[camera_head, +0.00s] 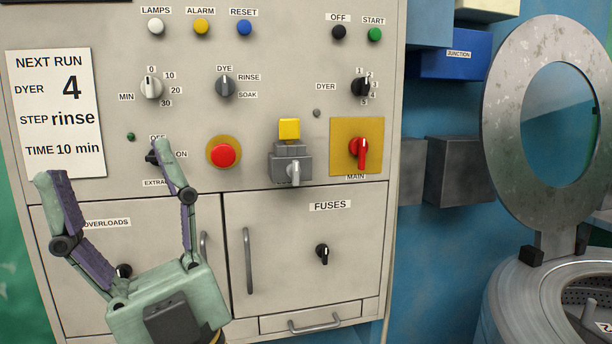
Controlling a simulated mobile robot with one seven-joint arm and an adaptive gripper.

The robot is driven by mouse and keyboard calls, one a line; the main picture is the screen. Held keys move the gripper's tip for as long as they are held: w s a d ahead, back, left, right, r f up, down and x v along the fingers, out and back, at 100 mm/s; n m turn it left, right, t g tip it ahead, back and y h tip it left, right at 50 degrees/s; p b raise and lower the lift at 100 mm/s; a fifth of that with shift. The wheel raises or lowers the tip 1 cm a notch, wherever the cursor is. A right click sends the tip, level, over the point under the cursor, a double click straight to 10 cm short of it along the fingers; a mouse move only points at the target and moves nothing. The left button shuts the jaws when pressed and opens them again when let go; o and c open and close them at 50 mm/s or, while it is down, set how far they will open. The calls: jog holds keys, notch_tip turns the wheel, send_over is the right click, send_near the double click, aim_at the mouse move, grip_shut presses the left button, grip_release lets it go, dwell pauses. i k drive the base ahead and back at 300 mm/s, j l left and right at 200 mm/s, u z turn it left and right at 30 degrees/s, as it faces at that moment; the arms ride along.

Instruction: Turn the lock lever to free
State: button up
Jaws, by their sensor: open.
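The grey lock block (290,150) sits low on the panel's middle, with a yellow square piece on top. A silver lever (295,172) on its front hangs about straight down; no wording for its positions is readable. My gripper (102,165) is at the lower left, open and empty, with its two fingers wide apart and pointing up. It is left of the lever and apart from it. Its right finger partly covers the extract switch (152,157).
The red emergency button (223,154) is left of the lock block. The red main switch (360,150) is on a yellow plate to its right. The fuses door (300,275) is below, with a handle (248,260). A round metal lid (500,110) stands raised at far right.

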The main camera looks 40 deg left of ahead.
aim_at(293, 170)
jog(key=i+l+u, duration=0.15)
jog(key=i, duration=0.35)
jog(key=i+l+u, duration=0.15)
jog(key=i, duration=0.3)
jog(key=l, duration=0.1)
